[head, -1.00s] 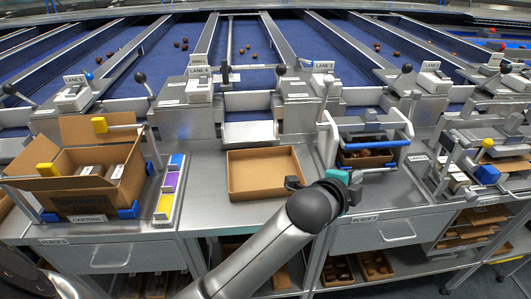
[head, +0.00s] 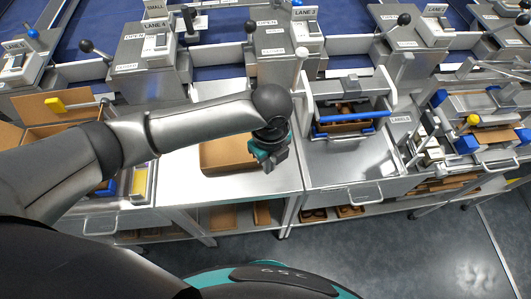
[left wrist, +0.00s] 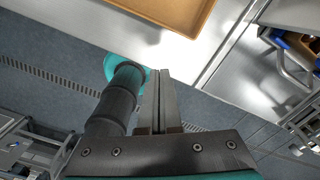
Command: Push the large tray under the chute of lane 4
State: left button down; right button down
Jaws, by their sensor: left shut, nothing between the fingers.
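The large tray is a shallow, empty brown tray (head: 226,169) on the steel bench in the head view, partly behind my left arm. Its edge also shows at the top of the left wrist view (left wrist: 190,28). The lane 4 housing (head: 143,55) stands behind and to its left. A pale chute lip (head: 209,90) lies between the lane 4 and lane 3 housings, mostly hidden by my arm. My left gripper (head: 270,165) is shut and empty at the tray's right side near its front corner; I cannot tell whether it touches. My right gripper is out of view.
Right of the tray stands a metal-framed holder with a blue bar (head: 352,118). An open carton (head: 60,108) and coloured label blocks (head: 139,176) are left. The bench's front edge is close, with floor (head: 390,235) beyond.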

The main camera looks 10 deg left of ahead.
aim_at(250, 159)
pick_arm(q)
notch_tip(250, 159, down, 8)
jog(key=shift+r+b, duration=0.15)
jog(key=shift+b, duration=0.45)
jog(key=shift+w+a+r, duration=0.1)
jog(key=shift+w+a, duration=1.05)
jog(key=shift+w, duration=0.05)
jog(key=shift+w+a, duration=0.2)
jog(key=shift+a, duration=0.05)
jog(key=shift+w+a, duration=0.1)
jog(key=w+a, duration=0.3)
jog(key=shift+a, duration=0.1)
jog(key=shift+p, duration=0.3)
